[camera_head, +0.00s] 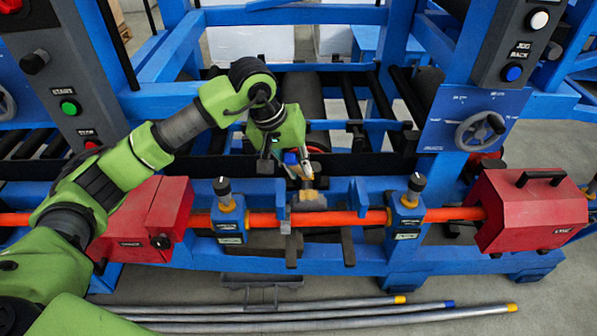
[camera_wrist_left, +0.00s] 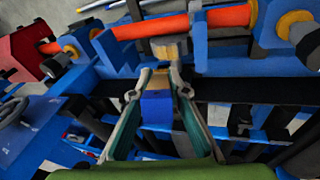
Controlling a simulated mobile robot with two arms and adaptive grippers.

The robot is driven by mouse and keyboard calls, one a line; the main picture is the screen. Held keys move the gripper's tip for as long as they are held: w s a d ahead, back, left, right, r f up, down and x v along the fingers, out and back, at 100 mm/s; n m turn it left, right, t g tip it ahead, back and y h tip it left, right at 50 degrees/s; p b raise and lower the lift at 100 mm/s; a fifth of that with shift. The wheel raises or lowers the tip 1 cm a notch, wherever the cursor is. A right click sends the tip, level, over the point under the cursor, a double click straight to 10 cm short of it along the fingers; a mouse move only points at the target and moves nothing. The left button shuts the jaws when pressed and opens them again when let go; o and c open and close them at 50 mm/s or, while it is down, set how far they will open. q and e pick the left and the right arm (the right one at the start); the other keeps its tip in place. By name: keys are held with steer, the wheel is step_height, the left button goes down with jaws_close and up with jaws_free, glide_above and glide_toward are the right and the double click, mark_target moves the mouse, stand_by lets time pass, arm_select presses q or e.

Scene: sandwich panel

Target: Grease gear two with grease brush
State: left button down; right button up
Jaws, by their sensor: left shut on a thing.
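My left gripper (camera_head: 300,170) is shut on the grease brush (camera_head: 309,201). In the left wrist view its fingertips (camera_wrist_left: 159,92) close on both sides of the brush's blue and tan handle (camera_wrist_left: 156,106). The tan brush end (camera_wrist_left: 171,46) points away from the gripper and lies at the orange shaft (camera_head: 345,219). I cannot tell whether the bristles touch the shaft. The shaft also shows in the left wrist view (camera_wrist_left: 150,29). No gear can be clearly told apart, and gear two cannot be identified. My right gripper is not in view.
Two blue blocks with black knobs (camera_head: 228,222) (camera_head: 407,216) flank the brush along the shaft. Red housings (camera_head: 145,217) (camera_head: 530,211) stand at both ends. Blue frame beams and rollers lie behind. Long metal rods (camera_head: 330,313) lie on the floor in front.

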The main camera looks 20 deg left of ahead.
arm_select(q)
step_height(320, 180, up, 2)
steer(key=shift+r+p, duration=0.1)
steer(key=shift+p, duration=0.2)
steer(key=shift+r, duration=0.3)
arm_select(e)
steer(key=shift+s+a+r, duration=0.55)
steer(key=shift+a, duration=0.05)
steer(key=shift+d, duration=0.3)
